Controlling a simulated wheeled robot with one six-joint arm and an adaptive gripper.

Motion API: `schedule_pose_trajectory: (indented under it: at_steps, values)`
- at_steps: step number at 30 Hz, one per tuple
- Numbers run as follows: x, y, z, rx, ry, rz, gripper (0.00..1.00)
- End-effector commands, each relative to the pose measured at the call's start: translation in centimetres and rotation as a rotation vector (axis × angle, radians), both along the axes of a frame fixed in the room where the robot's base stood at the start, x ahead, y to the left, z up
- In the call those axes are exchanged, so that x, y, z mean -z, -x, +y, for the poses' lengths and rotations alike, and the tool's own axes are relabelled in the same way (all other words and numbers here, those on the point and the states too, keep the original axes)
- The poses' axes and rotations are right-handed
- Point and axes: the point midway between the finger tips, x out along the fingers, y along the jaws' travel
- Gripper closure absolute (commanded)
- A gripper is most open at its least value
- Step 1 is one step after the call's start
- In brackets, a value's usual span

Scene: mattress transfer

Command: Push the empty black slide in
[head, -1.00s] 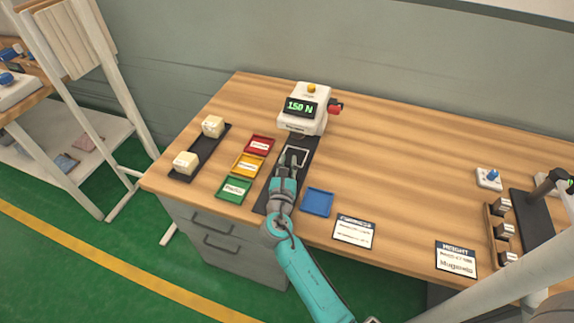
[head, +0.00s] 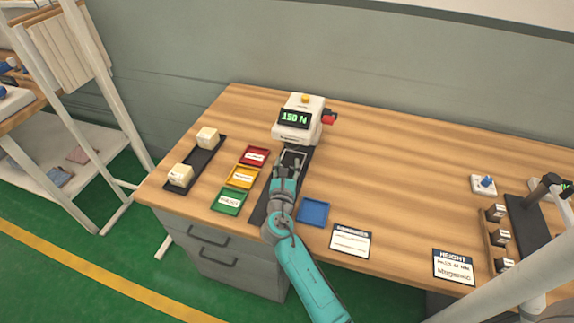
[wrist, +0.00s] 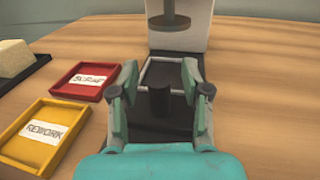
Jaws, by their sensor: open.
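The black slide (wrist: 185,73) shows as a dark plate with a pale square outline and an upright dark post (wrist: 160,101). No block lies on it. It sits on a black track (head: 260,208) leading to the white tester (head: 299,119), whose display reads 150 N. In the wrist view the tester's round press head (wrist: 169,22) hangs beyond the plate. My gripper (head: 288,165) is over the track, pointing at the tester. Its fingers (wrist: 160,88) are apart, one on each side of the post. I cannot tell whether anything touches the post.
Red (head: 254,156), yellow (head: 242,177) and green (head: 230,201) trays lie left of the track, a blue tray (head: 313,212) right. A black strip (head: 196,163) with two pale blocks is farther left.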

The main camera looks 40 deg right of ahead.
Motion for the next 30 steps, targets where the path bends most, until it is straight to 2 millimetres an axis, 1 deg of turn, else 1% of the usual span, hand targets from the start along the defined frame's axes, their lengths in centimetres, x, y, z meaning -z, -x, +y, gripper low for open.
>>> schedule_pose_trajectory:
  at_steps: [5, 12, 18, 24, 30]
  values:
    - [0.1, 1.4, 1.6, -0.003, 0.001, 0.001, 0.53]
    - [0.1, 4.8, 5.0, -0.004, 0.001, 0.002, 0.53]
    - [0.1, 7.1, 7.2, -0.003, 0.0, 0.001, 0.53]
    - [0.0, 8.1, 8.2, -0.001, -0.001, -0.001, 0.53]
    - [0.0, 8.3, 8.3, 0.0, -0.001, -0.001, 0.53]
